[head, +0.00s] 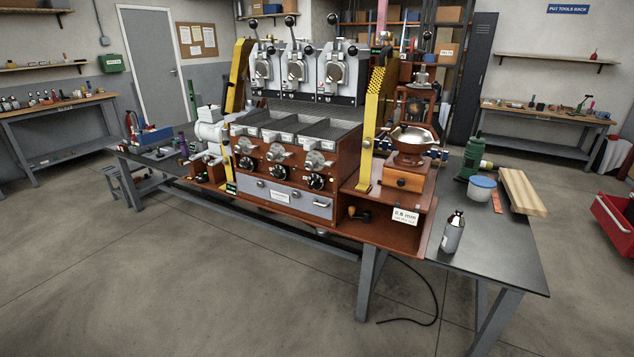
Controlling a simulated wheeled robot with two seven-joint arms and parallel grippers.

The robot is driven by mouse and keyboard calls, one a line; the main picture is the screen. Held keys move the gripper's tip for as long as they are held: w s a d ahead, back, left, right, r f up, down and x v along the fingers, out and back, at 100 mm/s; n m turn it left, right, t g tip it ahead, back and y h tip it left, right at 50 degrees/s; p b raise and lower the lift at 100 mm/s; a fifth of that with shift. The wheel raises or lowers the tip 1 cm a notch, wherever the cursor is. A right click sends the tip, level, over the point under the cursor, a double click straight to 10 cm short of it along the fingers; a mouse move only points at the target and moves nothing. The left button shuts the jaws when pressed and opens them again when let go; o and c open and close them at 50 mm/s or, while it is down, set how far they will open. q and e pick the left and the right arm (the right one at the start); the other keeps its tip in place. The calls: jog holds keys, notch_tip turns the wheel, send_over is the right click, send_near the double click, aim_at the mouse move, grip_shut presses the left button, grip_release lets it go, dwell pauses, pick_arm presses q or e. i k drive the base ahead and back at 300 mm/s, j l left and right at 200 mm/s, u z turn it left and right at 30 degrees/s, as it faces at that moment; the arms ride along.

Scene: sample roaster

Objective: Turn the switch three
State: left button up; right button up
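The sample roaster (290,200) stands on a long dark workbench in the middle of the head view. Its brown front panel carries a row of three black round knobs: a left knob (246,163), a middle knob (279,172) and a right knob (316,182). Metal handles sit just above them. Nothing legible marks any of these as switch three, and the knob settings are too small to read. Neither of my grippers shows in the head view, and nothing covers the knobs.
A grey drawer (288,197) lies below the knobs. Right of the panel stand a yellow upright (374,125) and a brown grinder (403,178) with a metal bowl. A grey bottle (453,232) and a blue-lidded tub (481,188) stand at the bench's right. The floor in front is clear except for a black cable (420,322).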

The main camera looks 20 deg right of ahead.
aim_at(314, 181)
jog(key=i+j+z, duration=0.3)
jog(key=i+z, duration=0.15)
jog(key=i, duration=0.15)
jog(key=i+j+z, duration=0.45)
jog(key=i+j, duration=0.1)
jog(key=i, duration=0.05)
